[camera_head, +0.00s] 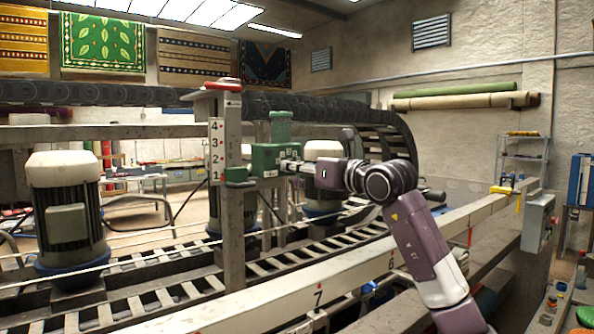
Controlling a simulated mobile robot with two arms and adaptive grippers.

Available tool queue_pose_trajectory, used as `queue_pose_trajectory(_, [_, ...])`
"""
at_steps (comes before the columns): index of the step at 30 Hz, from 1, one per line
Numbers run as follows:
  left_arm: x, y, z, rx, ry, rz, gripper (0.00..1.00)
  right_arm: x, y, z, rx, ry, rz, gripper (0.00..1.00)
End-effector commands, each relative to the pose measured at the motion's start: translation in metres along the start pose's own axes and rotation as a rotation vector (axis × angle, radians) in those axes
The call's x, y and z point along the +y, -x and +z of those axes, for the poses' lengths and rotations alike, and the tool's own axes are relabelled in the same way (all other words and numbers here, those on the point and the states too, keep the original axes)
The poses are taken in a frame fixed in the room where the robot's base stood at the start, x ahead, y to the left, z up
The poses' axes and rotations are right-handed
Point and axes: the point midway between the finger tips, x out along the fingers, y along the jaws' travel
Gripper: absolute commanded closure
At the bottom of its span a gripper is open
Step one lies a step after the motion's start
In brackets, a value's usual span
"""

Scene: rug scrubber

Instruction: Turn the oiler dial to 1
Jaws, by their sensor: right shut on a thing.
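The green oiler (265,160) is a box-shaped unit with a cylinder (280,127) on top, mounted beside a grey post. A white scale (216,150) on the post reads 4, 3, 2, 1 from top to bottom. A green block (237,176) at the oiler's left sits beside the low end of the scale, near the 1. My right gripper (288,165) reaches in from the right and is shut at the oiler's right side. The small part it holds, seemingly the oiler dial, is mostly hidden by the fingers. The dial's setting cannot be read. My left gripper is not in view.
A white-topped motor (68,215) stands at left, with another (322,172) behind my gripper. A long numbered beam (350,278) crosses below my right arm. A red-capped top (223,86) crowns the post. A grey control box (538,222) is at right.

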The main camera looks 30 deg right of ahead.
Motion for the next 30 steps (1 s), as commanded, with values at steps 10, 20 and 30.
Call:
queue_pose_trajectory(10, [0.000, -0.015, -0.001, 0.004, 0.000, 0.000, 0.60, 0.000, 0.001, 0.000, -0.004, -0.257, 0.000, 1.00])
queue_pose_trajectory(20, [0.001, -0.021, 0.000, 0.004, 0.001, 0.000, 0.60, 0.000, 0.001, 0.001, -0.003, -0.438, 0.000, 1.00])
queue_pose_trajectory(30, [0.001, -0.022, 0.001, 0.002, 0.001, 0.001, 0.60, 0.000, 0.001, 0.002, -0.004, -0.496, 0.000, 1.00])
